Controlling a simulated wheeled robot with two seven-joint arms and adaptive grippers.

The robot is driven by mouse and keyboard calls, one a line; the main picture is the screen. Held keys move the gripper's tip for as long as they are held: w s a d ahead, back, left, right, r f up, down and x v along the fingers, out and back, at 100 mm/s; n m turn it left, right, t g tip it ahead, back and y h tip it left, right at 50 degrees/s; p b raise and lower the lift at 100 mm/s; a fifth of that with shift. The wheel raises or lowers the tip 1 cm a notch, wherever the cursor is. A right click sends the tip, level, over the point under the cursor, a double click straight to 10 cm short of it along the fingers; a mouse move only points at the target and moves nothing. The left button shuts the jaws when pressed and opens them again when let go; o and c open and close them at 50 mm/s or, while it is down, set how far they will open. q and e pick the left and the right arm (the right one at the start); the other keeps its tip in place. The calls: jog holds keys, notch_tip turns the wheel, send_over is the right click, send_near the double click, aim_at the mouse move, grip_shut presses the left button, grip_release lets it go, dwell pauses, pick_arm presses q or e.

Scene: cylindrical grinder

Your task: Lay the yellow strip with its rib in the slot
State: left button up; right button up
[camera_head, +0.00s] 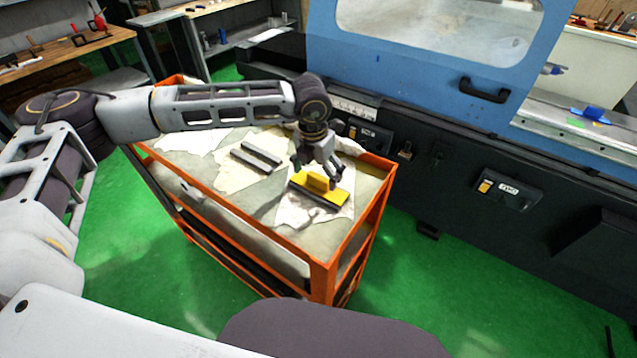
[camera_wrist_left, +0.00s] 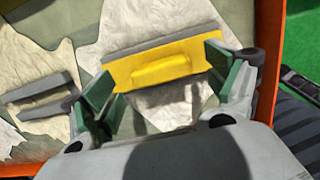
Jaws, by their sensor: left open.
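The yellow strip (camera_head: 338,196), with a raised yellow block along its middle, lies on a pale cloth on the cart top. In the left wrist view the strip (camera_wrist_left: 194,63) has a dark grey bar (camera_wrist_left: 135,45) along its far edge. My left gripper (camera_head: 317,178) is open above the strip. In the wrist view its green-padded fingers (camera_wrist_left: 162,76) stand on either side of the strip, near its ends. I cannot tell whether they touch it. Two parallel grey bars (camera_head: 255,156) lie left of it with a gap between them. I cannot tell which slot is meant. My right gripper is not in view.
The orange-framed cart (camera_head: 323,277) has a raised rim around its top. Cloths (camera_head: 193,141) cover part of the top. The blue and black grinder (camera_head: 447,117) stands close behind and right. A blue piece (camera_head: 590,115) sits on its bed. Green floor (camera_head: 440,290) is clear in front.

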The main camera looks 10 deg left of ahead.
aim_at(318, 184)
pick_arm(q)
jog(key=shift+f, duration=1.3)
jog(key=c, duration=1.2)
